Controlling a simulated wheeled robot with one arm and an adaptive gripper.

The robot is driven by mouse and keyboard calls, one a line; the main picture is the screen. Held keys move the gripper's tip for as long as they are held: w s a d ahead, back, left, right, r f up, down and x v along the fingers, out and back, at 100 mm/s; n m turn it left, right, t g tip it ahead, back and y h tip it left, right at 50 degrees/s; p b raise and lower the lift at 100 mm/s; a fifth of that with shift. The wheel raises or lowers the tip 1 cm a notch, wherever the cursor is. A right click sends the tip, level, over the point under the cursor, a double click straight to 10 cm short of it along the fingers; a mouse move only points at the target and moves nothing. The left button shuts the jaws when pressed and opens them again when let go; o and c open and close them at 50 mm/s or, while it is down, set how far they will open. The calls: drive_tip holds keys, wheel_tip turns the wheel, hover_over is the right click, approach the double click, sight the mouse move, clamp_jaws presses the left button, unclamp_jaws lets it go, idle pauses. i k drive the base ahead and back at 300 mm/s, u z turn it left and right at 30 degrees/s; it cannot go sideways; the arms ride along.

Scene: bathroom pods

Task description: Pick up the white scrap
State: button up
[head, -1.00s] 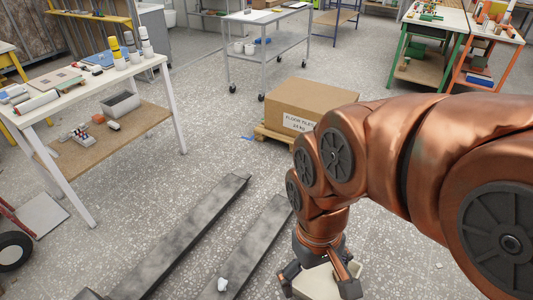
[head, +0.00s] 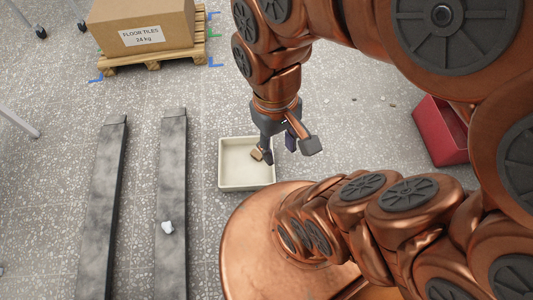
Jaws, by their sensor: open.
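The white scrap (head: 168,227) is a small crumpled piece lying on the right one of two dark grey beams (head: 172,180) on the floor. My gripper (head: 290,152) is open, to the right of the scrap and apart from it. It hangs over the right side of a cream tray (head: 222,165). A small tan piece (head: 257,153) shows in the tray beside a finger; whether the finger touches it I cannot tell.
A tile box (head: 145,22) stands on a wooden pallet (head: 152,60) at the back left. A red bin (head: 440,130) stands at the right. The second beam (head: 105,190) lies left of the scrap's beam. Speckled floor between beams and tray is clear.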

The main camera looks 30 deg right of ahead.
sight(167, 225)
drive_tip(key=z, duration=0.3)
drive_tip(key=k, duration=1.3)
drive_tip(key=u, duration=1.2)
